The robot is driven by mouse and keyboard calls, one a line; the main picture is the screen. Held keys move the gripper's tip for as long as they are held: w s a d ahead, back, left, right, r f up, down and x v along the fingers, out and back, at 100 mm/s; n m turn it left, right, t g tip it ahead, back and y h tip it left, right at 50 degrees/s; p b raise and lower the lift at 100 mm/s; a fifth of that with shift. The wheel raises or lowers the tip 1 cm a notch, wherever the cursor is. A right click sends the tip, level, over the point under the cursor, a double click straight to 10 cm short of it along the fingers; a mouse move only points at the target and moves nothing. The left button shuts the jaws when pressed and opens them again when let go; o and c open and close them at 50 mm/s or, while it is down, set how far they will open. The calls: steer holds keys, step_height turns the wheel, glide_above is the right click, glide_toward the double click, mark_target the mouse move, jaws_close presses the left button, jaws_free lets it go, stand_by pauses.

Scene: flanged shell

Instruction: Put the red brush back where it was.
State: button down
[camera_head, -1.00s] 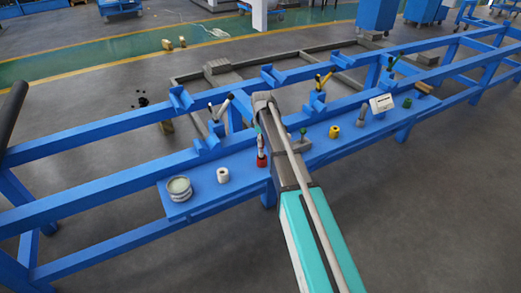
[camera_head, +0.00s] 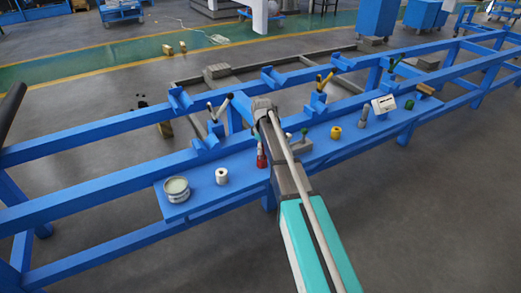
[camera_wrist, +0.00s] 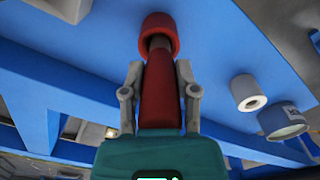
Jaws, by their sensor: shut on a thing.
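The red brush (camera_wrist: 160,95) stands between the two grey fingers of my gripper (camera_wrist: 160,72) in the wrist view, with a finger on each side of its handle. Beyond the fingertips, a wider red ring or cup (camera_wrist: 159,24) lies in line with the brush, and a dark stretch shows at its mouth. I cannot tell how deep the brush end sits in it. In the head view, the red brush and cup (camera_head: 262,158) show at the blue shelf, just left of my arm. My arm hides part of the shelf there.
On the blue shelf (camera_head: 240,195), a round tin (camera_head: 176,190) and a white roll (camera_head: 222,176) stand to the left. A yellow roll (camera_head: 335,133), a grey cylinder (camera_head: 363,118) and a white sign (camera_head: 384,104) stand to the right. Blue frame rails run behind and in front.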

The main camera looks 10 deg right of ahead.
steer(key=shift+f, duration=0.2)
steer(key=shift+c, duration=1.8)
jaws_free()
step_height(320, 180, up, 3)
steer(key=shift+f+p, duration=0.1)
steer(key=shift+p, duration=1.1)
steer(key=r+p, duration=0.3)
steer(key=shift+w+a+r, duration=0.2)
steer(key=shift+a, duration=0.05)
step_height(320, 180, up, 8)
steer(key=p, duration=0.8)
steer(key=shift+f, duration=0.15)
